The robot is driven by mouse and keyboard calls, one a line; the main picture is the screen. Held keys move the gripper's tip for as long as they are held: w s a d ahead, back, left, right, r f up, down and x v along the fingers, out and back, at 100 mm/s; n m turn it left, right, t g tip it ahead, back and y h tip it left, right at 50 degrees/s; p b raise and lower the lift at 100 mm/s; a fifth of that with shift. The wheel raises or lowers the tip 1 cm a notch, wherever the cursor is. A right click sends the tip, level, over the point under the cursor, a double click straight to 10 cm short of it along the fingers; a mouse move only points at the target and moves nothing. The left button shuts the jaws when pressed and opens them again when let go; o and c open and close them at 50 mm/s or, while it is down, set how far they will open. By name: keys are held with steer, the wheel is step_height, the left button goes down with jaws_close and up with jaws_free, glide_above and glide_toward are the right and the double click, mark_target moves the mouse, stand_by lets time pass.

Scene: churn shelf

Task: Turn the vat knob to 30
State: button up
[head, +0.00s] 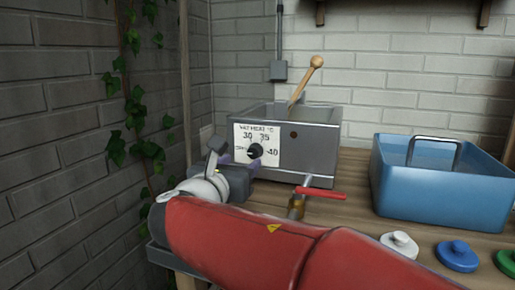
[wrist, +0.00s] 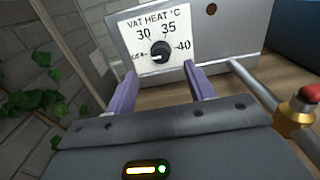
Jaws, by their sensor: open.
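The vat (head: 310,150) is a grey metal box with a white dial plate marked VAT HEAT °C. Its black round knob (head: 255,150) also shows in the wrist view (wrist: 160,51). The figures 30, 35 and 40 run from upper left to right around it, with a small, hard-to-read mark at left. The knob's pale pointer appears turned toward that left mark. My gripper (wrist: 159,72) is open in front of the plate. Its purple fingers are spread either side of the knob, slightly below it in the wrist view, with nothing between them.
A brass tap with a red lever (head: 320,193) sticks out low at the vat's front, right of my gripper. A wooden-handled stick (head: 306,77) rises from the vat. A blue tub (head: 440,185) and several coloured lids stand at right. Ivy and a brick wall are at left.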

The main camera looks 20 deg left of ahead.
mark_target(252, 152)
steer(key=w, duration=0.4)
steer(key=w+p, duration=0.1)
steer(key=w, duration=0.2)
steer(key=shift+w+d, duration=0.1)
steer(key=shift+d, duration=0.2)
steer(key=c, duration=0.9)
